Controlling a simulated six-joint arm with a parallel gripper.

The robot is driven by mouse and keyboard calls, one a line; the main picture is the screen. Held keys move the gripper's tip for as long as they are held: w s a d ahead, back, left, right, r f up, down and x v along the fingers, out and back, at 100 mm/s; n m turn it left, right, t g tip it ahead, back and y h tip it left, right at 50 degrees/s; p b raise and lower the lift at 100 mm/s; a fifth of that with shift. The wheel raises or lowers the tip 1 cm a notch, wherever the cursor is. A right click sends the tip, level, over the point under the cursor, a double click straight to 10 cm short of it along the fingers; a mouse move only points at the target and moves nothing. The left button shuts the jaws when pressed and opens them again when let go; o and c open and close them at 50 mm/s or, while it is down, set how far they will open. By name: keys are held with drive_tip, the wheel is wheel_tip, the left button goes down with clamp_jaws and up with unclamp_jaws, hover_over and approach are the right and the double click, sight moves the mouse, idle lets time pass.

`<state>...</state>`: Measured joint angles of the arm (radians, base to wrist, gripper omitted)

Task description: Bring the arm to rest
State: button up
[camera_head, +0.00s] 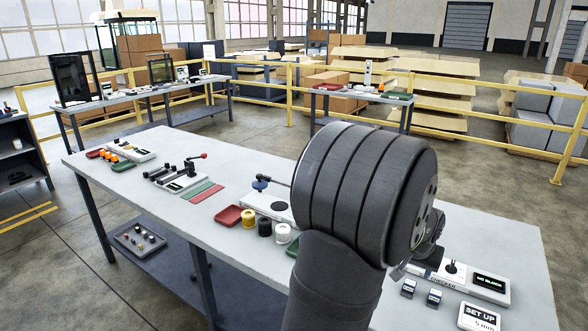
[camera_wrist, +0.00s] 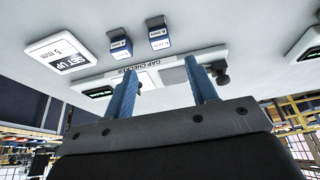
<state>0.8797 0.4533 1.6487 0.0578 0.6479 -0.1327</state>
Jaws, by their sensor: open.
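My gripper (camera_wrist: 163,92) shows in the wrist view with its two blue fingers spread apart and nothing between them. The gap checker (camera_wrist: 150,76), a long light bar with a dark knob, lies on the table beyond the fingertips. In the head view my dark arm covers the middle right of the bench (camera_head: 240,182), and my gripper is hidden behind it. The right end of the gap checker (camera_head: 462,277) shows just past the arm. I cannot tell the exact height of the fingers above the table.
Two small blue-and-white blocks (camera_head: 408,288) (camera_head: 434,297) and a "SET UP 5 mm" sign (camera_head: 479,317) are at the bench's right. A red tray (camera_head: 235,216), several spools and a lever device (camera_head: 181,180) stand left of my arm. The bench's far right corner is bare.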

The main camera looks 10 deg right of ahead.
sight(410, 283)
drive_tip(key=x, duration=0.9)
drive_tip(key=shift+w+d+f, duration=0.1)
drive_tip(key=shift+f, duration=0.3)
drive_tip(key=shift+r, duration=1.15)
drive_tip(key=shift+f, duration=0.1)
